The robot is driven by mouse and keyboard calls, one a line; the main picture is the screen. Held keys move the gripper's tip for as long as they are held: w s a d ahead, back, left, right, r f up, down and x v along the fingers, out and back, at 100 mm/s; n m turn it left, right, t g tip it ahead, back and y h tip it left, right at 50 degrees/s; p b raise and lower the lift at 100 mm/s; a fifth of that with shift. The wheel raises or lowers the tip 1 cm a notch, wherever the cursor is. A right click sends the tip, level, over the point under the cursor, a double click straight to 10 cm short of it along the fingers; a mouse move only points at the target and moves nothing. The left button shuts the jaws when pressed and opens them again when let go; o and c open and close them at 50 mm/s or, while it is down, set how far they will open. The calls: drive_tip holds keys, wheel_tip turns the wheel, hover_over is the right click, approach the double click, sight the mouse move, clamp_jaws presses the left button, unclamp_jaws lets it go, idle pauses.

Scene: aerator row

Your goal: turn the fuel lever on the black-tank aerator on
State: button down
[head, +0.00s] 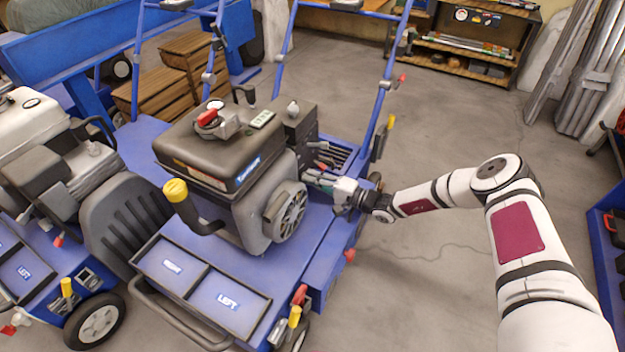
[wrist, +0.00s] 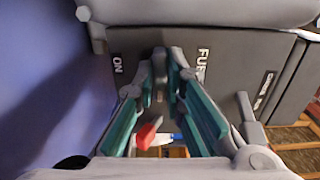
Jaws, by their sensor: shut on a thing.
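The black-tank aerator (head: 215,145) stands in the middle of the head view, with a black fuel tank on its engine. My gripper (head: 338,190) reaches in from the right to the engine's right side. In the wrist view my gripper (wrist: 168,68) has its fingers converging on a small grey lever below the tank, just left of the FUEL label (wrist: 202,66). The fingers hide most of this fuel lever. The ON label (wrist: 118,64) is to the left of the fingertips, apart from them. The lever is too covered to read its exact angle.
Another grey lever (wrist: 247,106) stands close to the right of my fingers. A red handle (wrist: 150,131) shows below, between the fingers. A white-tank aerator (head: 32,125) is at the left. The floor (head: 435,255) right of the black-tank aerator is clear.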

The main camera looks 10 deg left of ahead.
drive_tip(key=shift+a, duration=0.15)
drive_tip(key=m, duration=0.9)
drive_tip(key=shift+a, duration=0.1)
drive_tip(key=m, duration=0.5)
drive_tip(key=shift+r+m+b, duration=0.1)
drive_tip(key=shift+m+b, duration=0.3)
drive_tip(key=shift+m, duration=1.5)
drive_tip(key=c, duration=1.7)
unclamp_jaws()
drive_tip(key=shift+a, duration=0.1)
drive_tip(key=shift+o, duration=0.2)
drive_tip(key=shift+d, duration=0.2)
